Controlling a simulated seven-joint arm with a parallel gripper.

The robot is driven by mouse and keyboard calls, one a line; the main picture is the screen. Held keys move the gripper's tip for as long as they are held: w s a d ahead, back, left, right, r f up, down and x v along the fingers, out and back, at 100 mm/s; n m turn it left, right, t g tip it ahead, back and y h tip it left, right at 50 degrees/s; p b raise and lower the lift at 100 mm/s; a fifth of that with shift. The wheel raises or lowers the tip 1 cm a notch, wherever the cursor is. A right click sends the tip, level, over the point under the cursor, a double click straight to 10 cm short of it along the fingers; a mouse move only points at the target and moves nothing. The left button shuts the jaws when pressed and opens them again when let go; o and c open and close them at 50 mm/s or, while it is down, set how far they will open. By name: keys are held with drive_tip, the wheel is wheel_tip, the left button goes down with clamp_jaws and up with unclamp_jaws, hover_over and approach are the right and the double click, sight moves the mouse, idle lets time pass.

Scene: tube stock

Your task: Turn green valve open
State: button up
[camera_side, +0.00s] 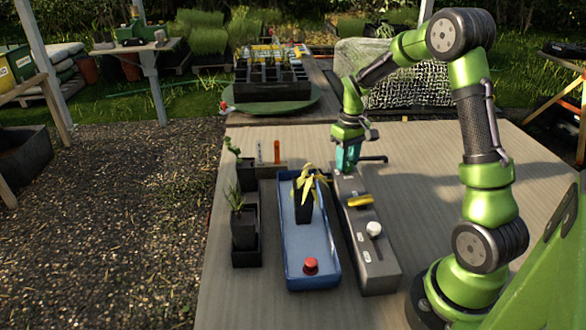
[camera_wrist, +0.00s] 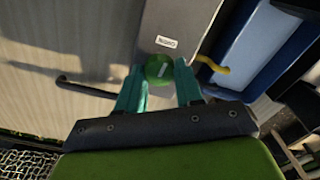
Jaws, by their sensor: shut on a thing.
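The green valve (camera_wrist: 159,68) is a round knob with a pale line on top, near the end of a grey control box (camera_wrist: 178,20). My gripper (camera_wrist: 160,78) has its teal fingers on either side of the knob and is shut on it. In the side view, my gripper (camera_side: 347,157) points down at the far end of the grey box (camera_side: 378,267). The fingers hide the green valve there. In the wrist view, the pale line lies nearly sideways, slightly tilted.
The box also carries a yellow handle (camera_side: 360,200) and a white knob (camera_side: 374,229). A dark pipe (camera_side: 374,158) sticks out at its far end.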

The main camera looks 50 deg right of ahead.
drive_tip(key=shift+r+n, duration=0.1)
drive_tip(key=shift+n, duration=0.6)
drive_tip(key=o, duration=1)
drive_tip(key=shift+o, duration=0.2)
wheel_tip(320, 180, up, 17)
drive_tip(key=s+a+t, duration=0.2)
drive_tip(key=s+a, duration=0.2)
drive_tip(key=a, duration=0.3)
drive_tip(key=s+a+m+t+y, duration=0.1)
drive_tip(key=s+a+t, duration=0.1)
drive_tip(key=s+a, duration=0.3)
drive_tip(key=s+a+f+m+t+y, duration=0.1)
drive_tip(key=s+a+t, duration=0.2)
drive_tip(key=a, duration=0.8)
drive_tip(key=shift+s, duration=0.65)
